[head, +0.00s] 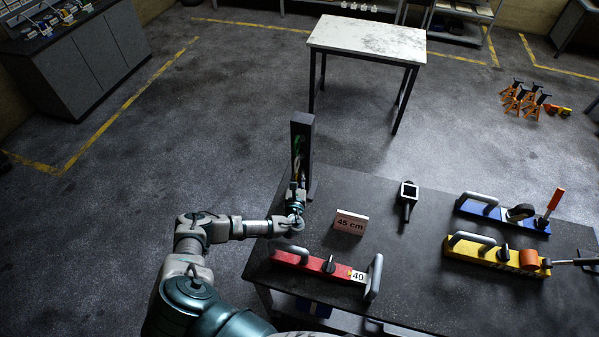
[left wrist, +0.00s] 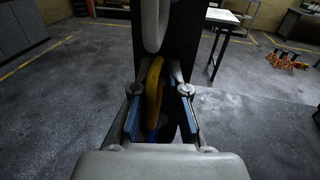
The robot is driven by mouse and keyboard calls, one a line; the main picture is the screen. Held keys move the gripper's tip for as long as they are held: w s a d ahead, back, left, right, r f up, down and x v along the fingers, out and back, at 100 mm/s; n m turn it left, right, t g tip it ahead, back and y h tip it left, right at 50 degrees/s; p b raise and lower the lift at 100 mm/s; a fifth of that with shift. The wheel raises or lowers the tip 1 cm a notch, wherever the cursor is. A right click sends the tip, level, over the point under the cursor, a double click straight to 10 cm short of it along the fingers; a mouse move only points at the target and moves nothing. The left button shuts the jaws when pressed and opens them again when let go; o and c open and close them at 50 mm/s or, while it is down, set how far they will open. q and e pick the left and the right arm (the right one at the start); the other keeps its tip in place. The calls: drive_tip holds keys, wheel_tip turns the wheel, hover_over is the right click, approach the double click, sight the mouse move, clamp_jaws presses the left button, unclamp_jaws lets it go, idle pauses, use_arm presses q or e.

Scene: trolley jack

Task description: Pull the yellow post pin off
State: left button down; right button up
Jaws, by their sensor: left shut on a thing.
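The dark upright post (head: 302,132) stands at the back left edge of the dark workbench; it also fills the middle of the left wrist view (left wrist: 185,45). The yellow post pin (left wrist: 154,84) shows as a curved yellow piece in front of the post. My left gripper (head: 297,188) is at the post's lower front. In the left wrist view its blue-padded fingers (left wrist: 160,98) are on either side of the yellow pin, shut on it. The pin's inner end is hidden, and I cannot tell how deep it sits. My right gripper is not in view.
A white-topped table (head: 368,38) stands behind. Open floor lies left of the post.

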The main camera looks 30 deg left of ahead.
use_arm(q)
drive_tip(key=s+a+v, duration=0.1)
drive_tip(key=a+v, duration=0.1)
drive_tip(key=v, duration=0.7)
idle(1.0)
drive_tip(key=shift+s+d+r, duration=0.1)
drive_tip(key=shift+d+r, duration=0.05)
drive_tip(key=shift+d, duration=0.05)
drive_tip(key=shift+s+d+r, duration=0.15)
drive_tip(key=shift+s+r, duration=0.3)
drive_tip(key=shift+s, duration=0.25)
drive_tip(key=shift+s+d+r, duration=0.15)
drive_tip(key=shift+s+r, duration=0.35)
drive_tip(key=shift+s, duration=0.15)
